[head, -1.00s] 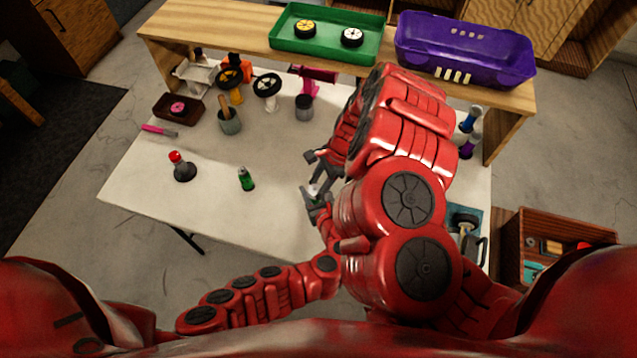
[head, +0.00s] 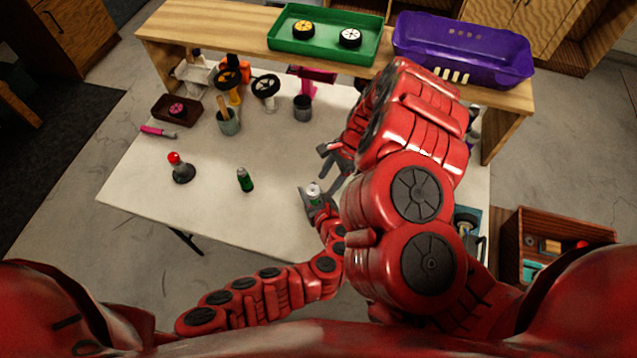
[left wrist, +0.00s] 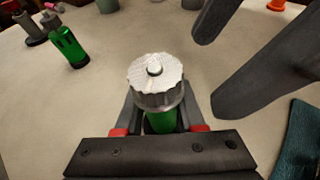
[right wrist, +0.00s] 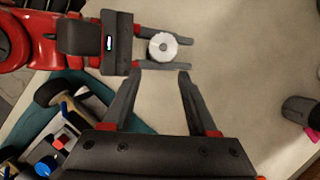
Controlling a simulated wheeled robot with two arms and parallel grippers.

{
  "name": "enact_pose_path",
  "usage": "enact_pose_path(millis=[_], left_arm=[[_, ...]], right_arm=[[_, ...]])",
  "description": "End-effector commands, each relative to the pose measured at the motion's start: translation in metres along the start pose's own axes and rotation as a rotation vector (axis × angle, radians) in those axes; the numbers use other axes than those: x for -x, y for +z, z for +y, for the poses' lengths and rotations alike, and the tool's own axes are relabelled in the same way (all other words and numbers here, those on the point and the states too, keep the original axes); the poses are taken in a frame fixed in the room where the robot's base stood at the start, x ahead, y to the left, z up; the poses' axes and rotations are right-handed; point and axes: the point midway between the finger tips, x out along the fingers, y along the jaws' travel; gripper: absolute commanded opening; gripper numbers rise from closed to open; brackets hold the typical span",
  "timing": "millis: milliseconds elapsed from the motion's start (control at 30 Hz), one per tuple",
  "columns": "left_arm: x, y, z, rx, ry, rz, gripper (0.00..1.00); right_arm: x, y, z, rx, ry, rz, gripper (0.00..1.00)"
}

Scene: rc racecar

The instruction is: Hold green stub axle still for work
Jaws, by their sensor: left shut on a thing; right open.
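My left gripper (head: 318,203) is shut on the green stub axle (left wrist: 160,122), held upright over the white table. A silver wheel nut (left wrist: 156,80) with a knurled rim sits on top of the axle and hides its upper part. From above, in the right wrist view, the nut (right wrist: 162,46) shows as a pale disc between the left fingers. My right gripper (right wrist: 162,74) is open and empty. It is apart from the axle, beside it, and its dark fingers also show at the right of the left wrist view.
A second green part (head: 245,180) and a red-topped tool (head: 178,167) stand on the table (head: 215,205). Several tools and cups stand at the back under a shelf with a green tray (head: 325,50) and a purple body shell (head: 465,50). A teal mat (right wrist: 95,95) with parts lies nearby.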

Motion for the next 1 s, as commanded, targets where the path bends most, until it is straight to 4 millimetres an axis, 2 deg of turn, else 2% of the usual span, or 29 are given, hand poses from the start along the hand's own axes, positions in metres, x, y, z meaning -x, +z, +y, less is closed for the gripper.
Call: enact_pose_path(millis=[33, 100, 333, 500, 867, 1000], left_arm=[[0.000, -0.001, 0.001, -0.001, 0.001, 0.002, 0.00], [0.000, -0.001, 0.001, -0.001, 0.001, 0.002, 0.00], [0.000, -0.001, 0.000, 0.000, 0.000, 0.002, 0.00], [0.000, -0.001, 0.000, 0.000, 0.000, 0.002, 0.00], [0.000, -0.001, 0.000, 0.000, -0.001, 0.001, 0.00], [0.000, -0.001, 0.000, 0.000, -0.001, 0.001, 0.00]], right_arm=[[0.004, -0.015, 0.000, -0.006, -0.002, 0.005, 0.58], [0.012, -0.031, 0.000, -0.006, -0.002, 0.006, 0.58], [0.028, -0.072, 0.001, -0.003, -0.001, 0.004, 0.58], [0.035, -0.084, 0.000, 0.001, -0.001, 0.003, 0.58], [0.035, -0.086, 0.000, 0.007, 0.001, 0.004, 0.58], [0.038, -0.100, -0.002, 0.133, 0.042, 0.070, 0.58]])
